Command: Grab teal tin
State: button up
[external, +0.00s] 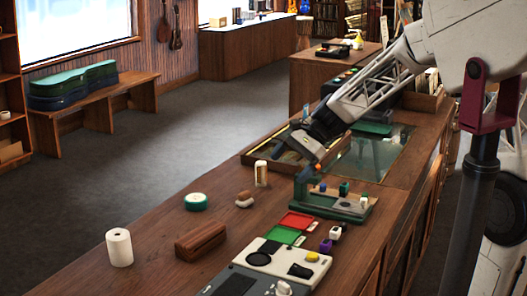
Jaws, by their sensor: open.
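The teal tin (196,201), a low round tin with a pale top, sits on the wooden counter (150,262) towards its left edge. My gripper (306,150) hangs over the counter to the right of the tin and farther back, well apart from it. It is open. Its fingertips are small and hard to make out against the display case and green device behind and below. I see nothing held in it.
A white roll (119,248), a brown wooden block (201,241), small stones (244,199) and a pale cylinder (261,174) stand around the tin. A green device (335,202) stands below my gripper. Red (296,220) and green (284,235) trays lie nearer.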

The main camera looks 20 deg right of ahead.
jog(key=w+a+f+m+y, duration=0.1)
jog(key=w+a+f+m, duration=0.1)
jog(key=w+a, duration=0.2)
jog(key=w+a+f+m+y, duration=0.2)
jog(key=w+a+f, duration=0.1)
jog(key=w+a, duration=0.1)
jog(key=w+a+f+m+y, duration=0.1)
jog(key=w+a+f+m, duration=0.1)
jog(key=w, duration=0.4)
jog(key=shift+w+x, duration=0.15)
jog(key=shift+x, duration=0.6)
jog(key=shift+w+x, duration=0.1)
jog(key=shift+x, duration=0.6)
jog(key=shift+f, duration=0.1)
send_near(197, 198)
jog(key=shift+x, duration=1.7)
jog(key=shift+f, duration=0.15)
jog(key=shift+x, duration=2.95)
jog(key=shift+c, duration=0.3)
